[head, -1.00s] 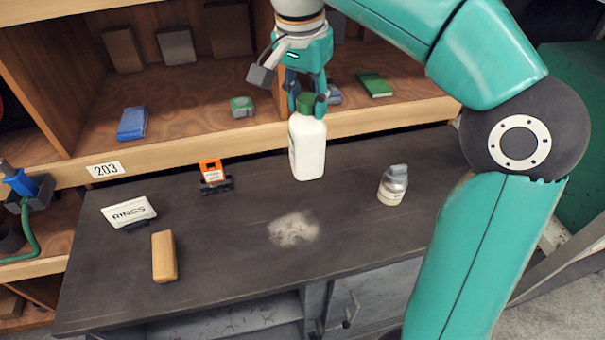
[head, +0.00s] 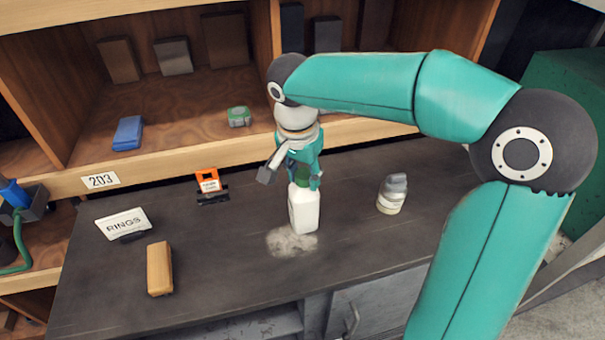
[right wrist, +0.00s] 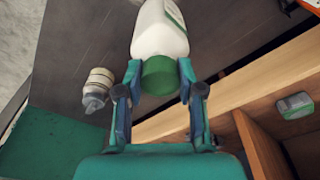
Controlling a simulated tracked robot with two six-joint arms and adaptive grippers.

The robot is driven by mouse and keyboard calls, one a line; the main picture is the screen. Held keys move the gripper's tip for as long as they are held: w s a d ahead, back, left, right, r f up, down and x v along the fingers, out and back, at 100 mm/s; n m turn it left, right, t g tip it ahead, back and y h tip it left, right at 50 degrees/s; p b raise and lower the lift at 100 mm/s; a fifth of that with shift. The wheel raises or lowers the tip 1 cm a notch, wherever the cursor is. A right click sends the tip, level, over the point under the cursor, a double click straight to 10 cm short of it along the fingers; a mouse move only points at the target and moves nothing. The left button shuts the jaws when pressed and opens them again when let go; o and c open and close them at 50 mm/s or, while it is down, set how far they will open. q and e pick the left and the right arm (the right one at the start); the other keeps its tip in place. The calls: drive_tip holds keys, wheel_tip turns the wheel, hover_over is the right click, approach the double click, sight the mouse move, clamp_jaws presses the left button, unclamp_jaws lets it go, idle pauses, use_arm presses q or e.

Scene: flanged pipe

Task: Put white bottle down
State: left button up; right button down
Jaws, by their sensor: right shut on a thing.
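The white bottle (head: 304,211) is upright at the middle of the dark bench (head: 230,230), just behind and right of a pale powdery patch (head: 292,242). My right gripper (head: 304,178) is above it with fingers on either side of its green cap. In the right wrist view the fingers (right wrist: 158,78) are shut on the bottle (right wrist: 160,30) at the green cap (right wrist: 160,75). The bottle's base is at or very near the bench top; I cannot tell whether it touches. My left gripper is not in view.
A small grey-capped bottle (head: 392,194) stands to the right. An orange-and-black item (head: 210,186), a RINGS sign (head: 123,224) and a tan block (head: 159,268) are to the left. Wooden shelving (head: 190,100) rises behind the bench.

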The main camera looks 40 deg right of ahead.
drive_tip(key=c, duration=0.7)
unclamp_jaws()
